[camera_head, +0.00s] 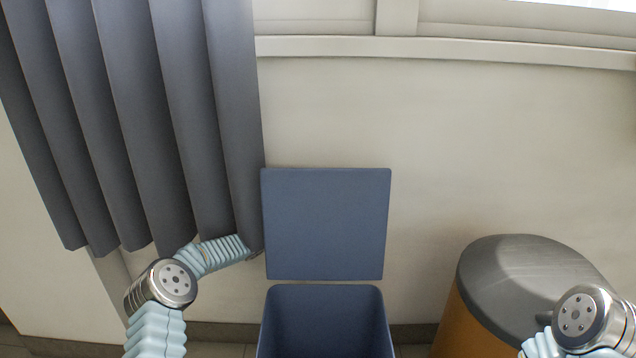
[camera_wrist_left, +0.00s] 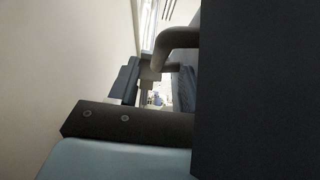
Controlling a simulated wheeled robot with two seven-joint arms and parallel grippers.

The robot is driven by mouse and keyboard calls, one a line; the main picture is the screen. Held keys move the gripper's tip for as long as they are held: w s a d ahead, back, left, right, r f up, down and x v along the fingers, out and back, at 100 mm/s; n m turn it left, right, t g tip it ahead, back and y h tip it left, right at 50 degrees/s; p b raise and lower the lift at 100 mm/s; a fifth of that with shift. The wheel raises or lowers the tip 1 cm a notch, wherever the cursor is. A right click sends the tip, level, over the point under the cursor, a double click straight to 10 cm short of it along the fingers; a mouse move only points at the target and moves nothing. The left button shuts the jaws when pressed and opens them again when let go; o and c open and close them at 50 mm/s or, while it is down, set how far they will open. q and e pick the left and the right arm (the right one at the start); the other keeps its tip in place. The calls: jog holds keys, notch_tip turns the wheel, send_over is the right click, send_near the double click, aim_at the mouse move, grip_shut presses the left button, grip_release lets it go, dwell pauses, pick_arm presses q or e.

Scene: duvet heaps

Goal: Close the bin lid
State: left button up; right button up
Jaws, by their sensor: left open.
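The bin (camera_head: 325,290) is a blue box at the bottom centre of the head view, its top open. Its flat blue lid (camera_head: 326,224) stands upright behind the opening, near the wall. My right gripper is out of view.
A grey curtain (camera_head: 120,120) hangs to the left, close to my left arm and the lid. An orange round container with a grey top (camera_head: 520,290) stands at the right, beside my right arm. The wall (camera_head: 450,150) behind is bare below the window ledge.

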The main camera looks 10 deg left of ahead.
aim_at(317, 186)
pick_arm(q)
jog(key=x, duration=0.5)
jog(key=shift+p, duration=0.3)
jog(key=shift+c, duration=0.4)
grip_shut()
